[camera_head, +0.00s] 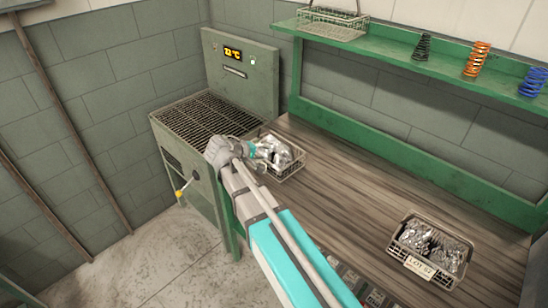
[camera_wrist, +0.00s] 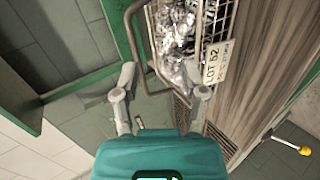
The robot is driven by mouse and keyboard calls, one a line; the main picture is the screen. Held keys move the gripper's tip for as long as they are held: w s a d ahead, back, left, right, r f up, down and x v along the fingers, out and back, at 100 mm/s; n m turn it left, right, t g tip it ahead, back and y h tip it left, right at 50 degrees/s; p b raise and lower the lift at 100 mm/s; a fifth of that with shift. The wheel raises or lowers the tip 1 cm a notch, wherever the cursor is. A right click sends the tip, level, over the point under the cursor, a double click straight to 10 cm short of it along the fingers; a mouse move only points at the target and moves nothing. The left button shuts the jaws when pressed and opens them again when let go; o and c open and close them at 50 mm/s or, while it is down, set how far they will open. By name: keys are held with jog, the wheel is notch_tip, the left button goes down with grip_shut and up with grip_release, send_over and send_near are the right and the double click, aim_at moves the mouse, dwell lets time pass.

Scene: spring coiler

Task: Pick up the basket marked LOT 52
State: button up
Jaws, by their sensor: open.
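A wire basket (camera_wrist: 203,28) holding shiny metal parts fills the upper middle of the wrist view. Its tag (camera_wrist: 215,68) reads LOT 52. A bent bar like a carrying handle (camera_wrist: 134,50) runs along its left side and reaches between my fingers in the picture. In the head view this basket (camera_head: 292,172) sits on the bench beside the grated machine, partly hidden by my gripper (camera_head: 275,151). My gripper also shows in the wrist view (camera_wrist: 163,84), with its fingers spread and nothing held. I cannot tell whether a finger touches the basket.
Another filled, tagged basket (camera_head: 405,238) stands at the bench's right. An empty basket (camera_head: 331,27) and springs, including an orange one (camera_head: 477,60), stand on the green shelf (camera_head: 400,58). A grated machine (camera_head: 205,122) is at left. The bench (camera_head: 340,190) is clear between baskets.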

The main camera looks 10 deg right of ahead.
jog(key=w+a+r+n+t+h, duration=0.1)
jog(key=w+a+r+t, duration=0.1)
jog(key=w+a+r, duration=0.1)
jog(key=shift+a+n, duration=0.3)
jog(key=shift+a, duration=0.3)
jog(key=shift+w+d, duration=0.1)
jog(key=b, duration=0.3)
send_near(275, 136)
jog(key=x, duration=0.3)
jog(key=shift+w+f, duration=0.35)
jog(key=shift+w, duration=0.05)
jog(key=shift+x, duration=0.85)
jog(key=shift+d+r, duration=0.1)
jog(key=shift+r, duration=0.05)
jog(key=shift+b+x, duration=1.05)
jog(key=shift+x, duration=1.55)
